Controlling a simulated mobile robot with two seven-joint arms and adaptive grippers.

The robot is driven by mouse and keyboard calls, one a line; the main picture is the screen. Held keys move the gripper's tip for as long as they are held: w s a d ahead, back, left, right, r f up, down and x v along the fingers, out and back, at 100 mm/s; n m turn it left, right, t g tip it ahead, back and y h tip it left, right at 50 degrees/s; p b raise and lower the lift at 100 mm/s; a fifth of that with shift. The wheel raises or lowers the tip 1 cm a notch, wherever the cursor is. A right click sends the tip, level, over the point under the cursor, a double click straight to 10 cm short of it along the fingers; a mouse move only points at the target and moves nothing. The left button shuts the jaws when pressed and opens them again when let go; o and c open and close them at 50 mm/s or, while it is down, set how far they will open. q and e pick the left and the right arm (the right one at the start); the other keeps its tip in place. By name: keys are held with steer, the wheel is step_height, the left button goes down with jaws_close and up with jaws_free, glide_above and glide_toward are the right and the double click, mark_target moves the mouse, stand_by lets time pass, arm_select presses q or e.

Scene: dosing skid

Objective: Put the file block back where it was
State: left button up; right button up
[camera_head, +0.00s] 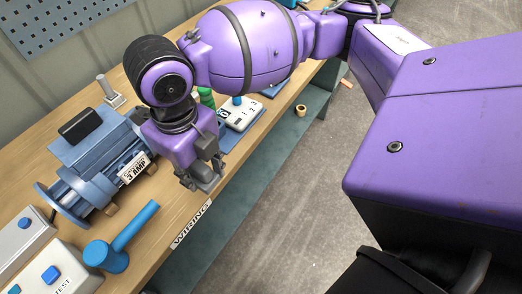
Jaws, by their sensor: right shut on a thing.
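My right gripper (205,178), on the purple arm, is low over the front edge of the wooden bench (165,200), to the right of the grey-blue motor. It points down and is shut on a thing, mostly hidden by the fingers. I take this for the file block, but its shape cannot be made out. I cannot tell whether it touches the bench. My left gripper is not in view.
The motor (95,160) with a "3 AMP" label stands left of the gripper. A blue hammer-like tool (120,240) and button boxes (45,270) are nearer. A numbered white block (238,115) stands behind. A "WIRING" label (192,223) marks the bench edge.

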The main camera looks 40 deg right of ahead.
steer(key=w+d+f, duration=0.1)
steer(key=w+f, duration=0.1)
steer(key=w, duration=0.1)
steer(key=w+d+f, duration=0.2)
steer(key=w+f, duration=0.1)
steer(key=w, duration=0.1)
steer(key=w+d+f, duration=0.2)
steer(key=w+f, duration=0.1)
steer(key=shift+w+b, duration=0.25)
steer(key=shift+b, duration=0.15)
steer(key=shift+w+d+f, duration=0.15)
steer(key=shift+w+f, duration=0.35)
steer(key=shift+f, duration=0.2)
steer(key=shift+w+f, duration=0.15)
steer(key=shift+f, duration=1.4)
steer(key=shift+f, duration=0.15)
steer(key=o, duration=1.3)
steer(key=shift+o, duration=0.2)
step_height(320, 180, up, 12)
steer(key=shift+r, duration=0.2)
